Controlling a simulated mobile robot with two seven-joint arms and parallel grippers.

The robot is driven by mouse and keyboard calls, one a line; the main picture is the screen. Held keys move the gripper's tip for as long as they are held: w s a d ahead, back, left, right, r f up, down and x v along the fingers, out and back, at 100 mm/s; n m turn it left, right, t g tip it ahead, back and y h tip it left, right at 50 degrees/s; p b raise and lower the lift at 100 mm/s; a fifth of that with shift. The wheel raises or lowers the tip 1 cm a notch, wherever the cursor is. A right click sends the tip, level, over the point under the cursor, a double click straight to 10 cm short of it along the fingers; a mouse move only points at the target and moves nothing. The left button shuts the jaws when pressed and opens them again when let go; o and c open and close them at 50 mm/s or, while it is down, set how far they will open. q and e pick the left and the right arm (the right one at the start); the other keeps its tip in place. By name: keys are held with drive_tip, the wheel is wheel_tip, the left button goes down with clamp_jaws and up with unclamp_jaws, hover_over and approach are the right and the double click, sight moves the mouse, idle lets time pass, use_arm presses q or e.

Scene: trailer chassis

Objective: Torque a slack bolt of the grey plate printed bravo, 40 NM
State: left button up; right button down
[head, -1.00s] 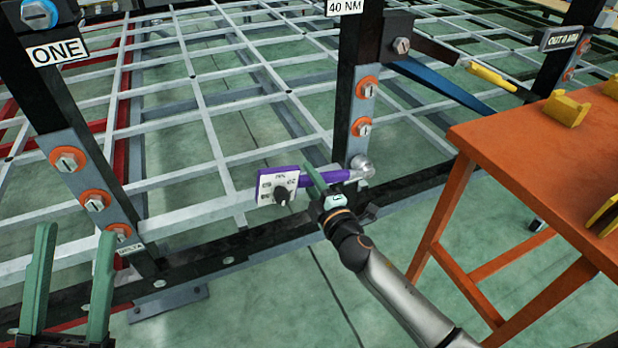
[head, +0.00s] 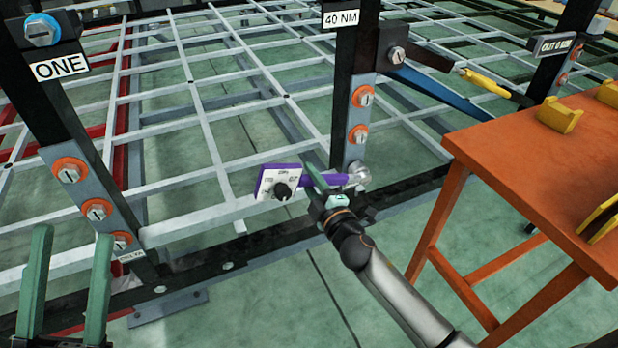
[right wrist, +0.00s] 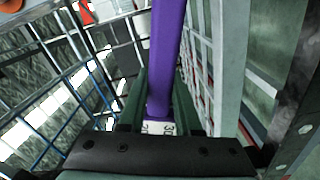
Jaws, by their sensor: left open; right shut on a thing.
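A purple torque wrench (head: 322,180) with a white dial box (head: 279,186) is held in my right gripper (head: 318,186), which is shut on its handle. The purple handle also shows between the fingers in the right wrist view (right wrist: 166,55). The wrench's round silver head (head: 357,173) is at the bottom of a grey plate (head: 355,115) on the middle post, and hides what lies behind it. Two bolts with orange washers (head: 361,97) show above it. A 40 NM sign (head: 341,19) is higher on the post. I cannot read bravo anywhere. My left gripper (head: 73,240) is open and empty at lower left.
Another grey plate (head: 82,185) with several orange-washered bolts, printed DELTA, is on the left post under the ONE sign (head: 61,68). An orange table (head: 530,150) with yellow holders stands at right. Chassis rails and a light grid lie behind the wrench.

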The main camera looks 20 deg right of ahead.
drive_tip(key=shift+d+r+m+p, duration=0.2)
drive_tip(key=shift+r+m+p, duration=0.25)
drive_tip(key=shift+r, duration=0.15)
drive_tip(key=shift+d+r+m+p, duration=0.15)
drive_tip(key=shift+r+m+p, duration=0.2)
drive_tip(key=shift+r+p, duration=0.15)
drive_tip(key=shift+w, duration=0.1)
drive_tip(key=shift+d+r+m+p, duration=0.35)
drive_tip(key=shift+r+m+p, duration=0.05)
drive_tip(key=shift+r+p, duration=0.25)
drive_tip(key=shift+f, duration=0.15)
drive_tip(key=shift+a+f, duration=0.1)
drive_tip(key=shift+a+f+n+b, duration=0.1)
drive_tip(key=shift+f+n+b, duration=0.2)
drive_tip(key=shift+b, duration=0.1)
drive_tip(key=s+p, duration=0.1)
drive_tip(key=s, duration=0.5)
drive_tip(key=shift+d, duration=0.25)
drive_tip(key=shift+s, duration=0.15)
